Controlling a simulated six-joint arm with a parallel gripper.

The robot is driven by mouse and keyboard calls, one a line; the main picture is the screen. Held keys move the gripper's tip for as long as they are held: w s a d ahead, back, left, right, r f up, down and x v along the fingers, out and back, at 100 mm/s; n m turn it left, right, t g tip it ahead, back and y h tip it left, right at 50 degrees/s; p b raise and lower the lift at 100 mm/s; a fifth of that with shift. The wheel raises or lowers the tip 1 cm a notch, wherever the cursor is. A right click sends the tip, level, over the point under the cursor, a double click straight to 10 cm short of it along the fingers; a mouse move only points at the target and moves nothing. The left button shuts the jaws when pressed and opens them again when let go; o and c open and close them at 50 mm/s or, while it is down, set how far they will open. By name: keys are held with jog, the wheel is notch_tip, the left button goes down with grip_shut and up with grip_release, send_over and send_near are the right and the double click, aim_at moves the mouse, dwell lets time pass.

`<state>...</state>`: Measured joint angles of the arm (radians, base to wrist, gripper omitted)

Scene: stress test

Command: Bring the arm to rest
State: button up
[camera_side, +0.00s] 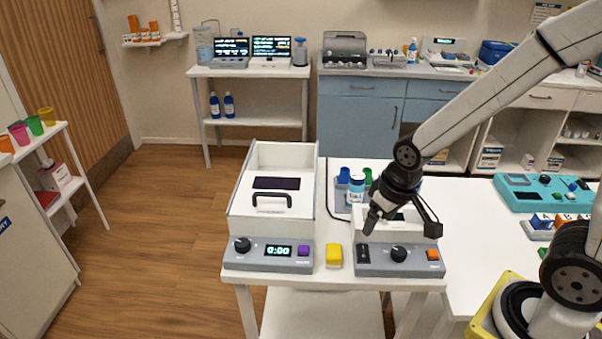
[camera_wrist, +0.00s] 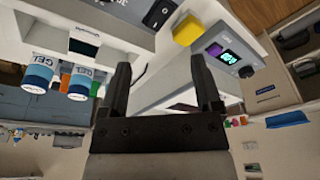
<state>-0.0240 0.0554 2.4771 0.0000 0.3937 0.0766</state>
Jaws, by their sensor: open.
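My gripper (camera_side: 403,224) is open over the grey and white device (camera_side: 372,258) with a black knob and an orange button, on the white table. Its two black fingers are apart with nothing between them in the wrist view (camera_wrist: 161,75). I cannot tell whether the fingers touch the device below. My arm reaches in from the upper right of the side view, and the gripper hides part of the device's top.
A white box device (camera_side: 272,258) with a black handle and a timer reading 0:00 stands to the left. A yellow block (camera_side: 333,254) sits between the devices. A teal device (camera_side: 520,197) is at the right.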

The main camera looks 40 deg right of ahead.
jog(key=shift+s+d, duration=0.1)
jog(key=shift+s, duration=0.3)
jog(key=shift+s+d+f+n, duration=0.1)
jog(key=shift+s+d+n, duration=0.05)
jog(key=shift+s, duration=0.25)
jog(key=shift+s+d+f+n, duration=0.1)
jog(key=shift+s+n, duration=0.05)
jog(key=shift+s, duration=0.2)
dwell(0.7)
